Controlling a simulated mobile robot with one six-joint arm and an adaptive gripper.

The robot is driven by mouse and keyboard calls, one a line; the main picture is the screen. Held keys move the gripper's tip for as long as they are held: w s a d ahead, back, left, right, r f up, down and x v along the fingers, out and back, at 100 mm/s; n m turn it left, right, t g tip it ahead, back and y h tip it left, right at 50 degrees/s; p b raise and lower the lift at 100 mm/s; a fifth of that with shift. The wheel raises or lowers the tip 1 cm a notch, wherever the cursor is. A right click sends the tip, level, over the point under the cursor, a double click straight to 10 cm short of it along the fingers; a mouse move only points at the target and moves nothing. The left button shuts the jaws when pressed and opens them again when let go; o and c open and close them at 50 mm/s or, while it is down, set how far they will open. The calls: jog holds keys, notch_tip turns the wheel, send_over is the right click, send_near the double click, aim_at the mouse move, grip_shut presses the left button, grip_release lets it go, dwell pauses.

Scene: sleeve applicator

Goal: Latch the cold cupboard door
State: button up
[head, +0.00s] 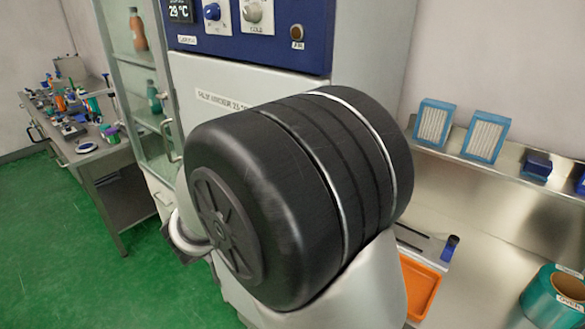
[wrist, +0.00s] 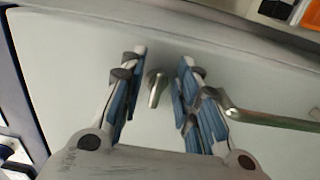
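The cold cupboard (head: 245,82) is a pale cabinet under a blue control panel, in the middle of the head view. My dark arm link covers most of its front, so I cannot tell whether its door is fully shut. In the wrist view a pale flat door surface (wrist: 60,55) fills the background. A short metal peg or lever end (wrist: 155,88) stands out from it. My gripper (wrist: 158,68) is open, with one blue-padded finger on each side of this metal piece and visible gaps beside it. My gripper is hidden in the head view.
A metal bar handle (wrist: 270,120) lies just right of the fingers. A glass-fronted cabinet (head: 140,75) with bottles stands left of the cupboard. A cluttered desk (head: 85,140) is farther left. A steel bench (head: 470,215) with an orange tray (head: 420,288) is at right. Green floor is open at lower left.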

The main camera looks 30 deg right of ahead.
jog(key=shift+a, duration=0.1)
jog(key=v, duration=1.1)
jog(key=shift+s+a, duration=0.15)
jog(key=shift+a, duration=0.25)
jog(key=s+d+f+m+g+y, duration=0.1)
jog(key=s+d+f+g+y, duration=0.25)
jog(key=s, duration=0.45)
jog(key=s+d+f+m+g+y, duration=0.2)
jog(key=s+d+f+g+y, duration=0.15)
jog(key=s, duration=0.35)
jog(key=s+a+f+t+y, duration=0.1)
jog(key=s+a+t+y, duration=0.4)
jog(key=a+y, duration=0.5)
jog(key=shift+a+m+t, duration=0.3)
jog(key=shift+a+m, duration=0.1)
jog(key=shift+a, duration=0.1)
